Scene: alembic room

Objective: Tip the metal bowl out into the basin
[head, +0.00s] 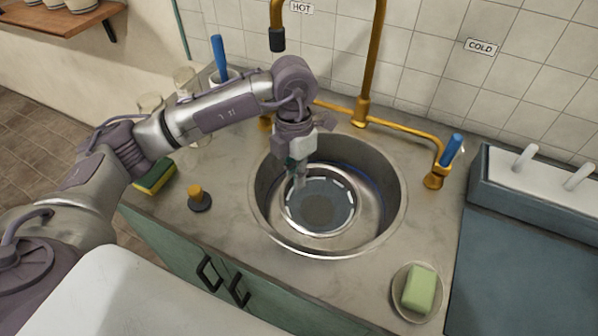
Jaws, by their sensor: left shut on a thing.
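The round metal basin (392,214) is sunk into the grey counter below the gold tap. The metal bowl (345,228) shows inside the basin's outline, with its open top facing up toward me. A bluish, shiny round area shows in the bowl; I cannot tell for sure whether it is liquid. My left gripper (298,178) reaches down over the basin from the left and is shut on the bowl's far left rim. The fingertips partly hide that rim. I cannot tell whether the bowl touches the basin floor. My right gripper is not in view.
A gold tap (368,85) with a blue cold handle (452,150) stands behind the basin. Green soap in a dish (420,290) is front right. A dark stopper (199,199) and a sponge (154,177) lie left. Glasses (185,80) stand behind my arm.

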